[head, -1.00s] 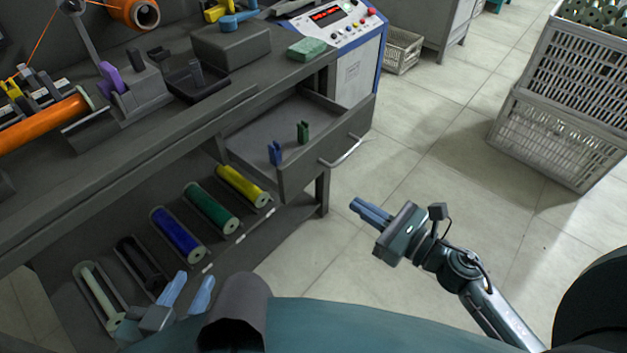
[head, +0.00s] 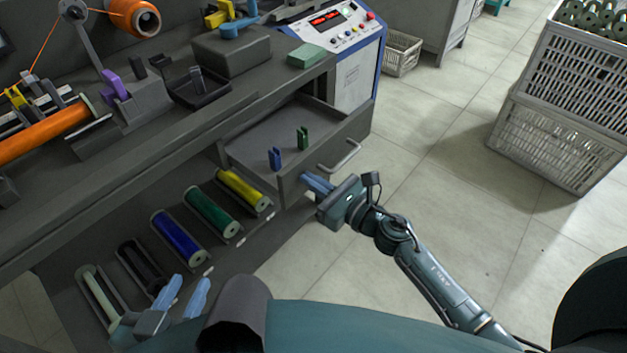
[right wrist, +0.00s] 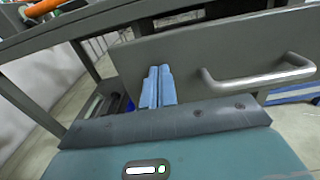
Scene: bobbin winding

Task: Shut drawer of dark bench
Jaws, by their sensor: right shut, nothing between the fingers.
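The dark bench (head: 130,160) fills the left of the head view. Its drawer (head: 335,142) stands open, with a blue clip (head: 275,158) and a green clip (head: 302,138) inside. The drawer's metal handle (head: 341,157) is on its front; the handle also shows in the right wrist view (right wrist: 260,80). My right gripper (head: 308,180) is shut and empty, its fingertips at the drawer front near its left end, left of the handle. I cannot tell whether they touch it. My left gripper (head: 186,290) is open and empty, low before the bench's lower shelf.
Several spools, among them a yellow one (head: 242,188) and a blue one (head: 178,236), lie in holders on the lower shelf. A blue-and-white control cabinet (head: 352,75) stands beyond the drawer. White crates (head: 545,140) stand at the right. The floor between is clear.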

